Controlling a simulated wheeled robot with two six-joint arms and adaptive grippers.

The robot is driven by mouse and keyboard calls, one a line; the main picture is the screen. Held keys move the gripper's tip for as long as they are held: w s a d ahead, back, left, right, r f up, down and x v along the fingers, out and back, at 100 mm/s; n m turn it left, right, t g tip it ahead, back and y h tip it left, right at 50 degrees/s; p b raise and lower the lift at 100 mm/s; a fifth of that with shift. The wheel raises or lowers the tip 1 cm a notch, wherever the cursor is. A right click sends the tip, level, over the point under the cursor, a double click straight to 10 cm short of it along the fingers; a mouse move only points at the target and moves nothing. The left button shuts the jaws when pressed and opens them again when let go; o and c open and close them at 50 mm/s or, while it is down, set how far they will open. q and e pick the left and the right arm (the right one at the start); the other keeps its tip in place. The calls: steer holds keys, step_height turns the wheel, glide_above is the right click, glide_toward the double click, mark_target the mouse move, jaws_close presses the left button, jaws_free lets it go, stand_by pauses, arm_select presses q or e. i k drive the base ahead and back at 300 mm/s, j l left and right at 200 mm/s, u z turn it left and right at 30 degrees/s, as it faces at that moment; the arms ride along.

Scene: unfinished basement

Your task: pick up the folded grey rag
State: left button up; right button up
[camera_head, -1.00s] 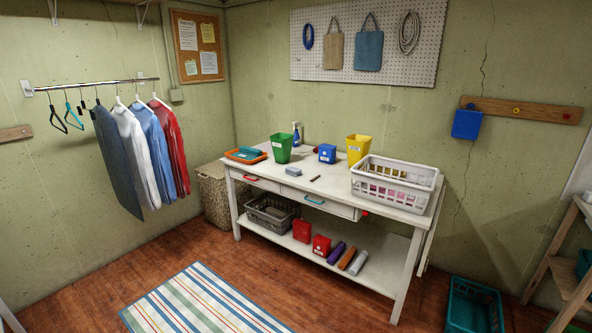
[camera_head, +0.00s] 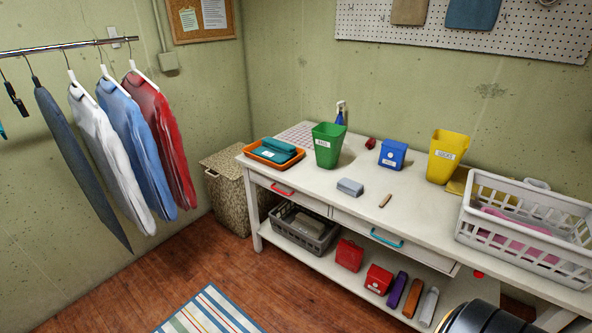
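A small folded grey rag (camera_head: 350,187) lies on the white table top (camera_head: 415,205), near its front edge and above the gap between the two drawers. A short brown stick-like piece (camera_head: 385,201) lies to its right. Nothing covers the rag. Neither of my grippers shows; a dark rounded part of my own body is at the bottom right.
A green bin (camera_head: 328,145), an orange tray (camera_head: 273,152), a blue box (camera_head: 393,154), a yellow bin (camera_head: 447,156) and a white basket (camera_head: 527,227) surround the rag at a distance. Clear table lies around it. Hanging clothes (camera_head: 130,150) are at left.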

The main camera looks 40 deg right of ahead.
mark_target(354, 189)
steer(key=i+z, duration=0.3)
steer(key=i, duration=0.2)
steer(key=i+j+z, duration=0.15)
steer(key=i+z, duration=0.15)
steer(key=i, duration=0.25)
steer(key=i+j+z, duration=0.3)
steer(key=i, duration=0.2)
